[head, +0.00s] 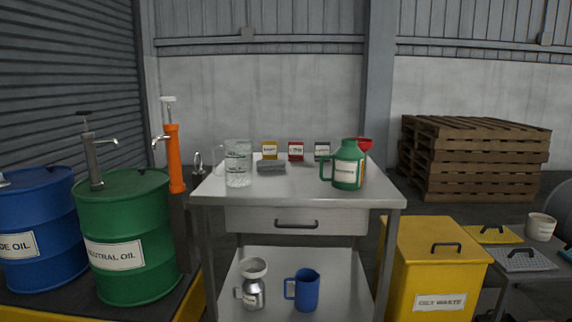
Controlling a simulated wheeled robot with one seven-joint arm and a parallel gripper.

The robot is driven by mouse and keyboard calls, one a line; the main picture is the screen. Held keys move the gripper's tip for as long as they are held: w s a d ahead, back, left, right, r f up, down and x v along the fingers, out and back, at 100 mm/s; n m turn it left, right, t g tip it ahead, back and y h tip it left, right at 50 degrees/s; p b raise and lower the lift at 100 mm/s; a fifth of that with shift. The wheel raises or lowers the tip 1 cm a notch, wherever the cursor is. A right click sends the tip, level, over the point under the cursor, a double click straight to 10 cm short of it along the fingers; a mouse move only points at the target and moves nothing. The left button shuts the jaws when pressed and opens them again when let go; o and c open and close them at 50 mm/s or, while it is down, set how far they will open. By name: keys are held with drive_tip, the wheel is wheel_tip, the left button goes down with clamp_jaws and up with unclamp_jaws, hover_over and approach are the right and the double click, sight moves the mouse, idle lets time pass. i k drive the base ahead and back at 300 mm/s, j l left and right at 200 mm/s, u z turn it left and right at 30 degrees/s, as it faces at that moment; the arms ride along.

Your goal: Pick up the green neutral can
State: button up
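The green can (348,167) stands upright on the right part of the metal table's top. It has a side handle on its left and a pale label whose text is too small to read. Something red, funnel-shaped, shows partly hidden behind its right side. My gripper is not in view.
The metal table (297,202) also holds a clear jug (238,164), a grey block (271,168) and small yellow, red and dark boxes at the back. A silver can (253,288) and blue jug (307,290) stand on its lower shelf. Drums flank it left, a yellow bin (434,262) right.

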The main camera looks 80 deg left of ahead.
sight(348, 166)
drive_tip(key=u, duration=2.55)
drive_tip(key=i+j+z, duration=0.2)
drive_tip(key=i, duration=0.15)
drive_tip(key=i+j+z, duration=0.2)
drive_tip(key=i, duration=0.15)
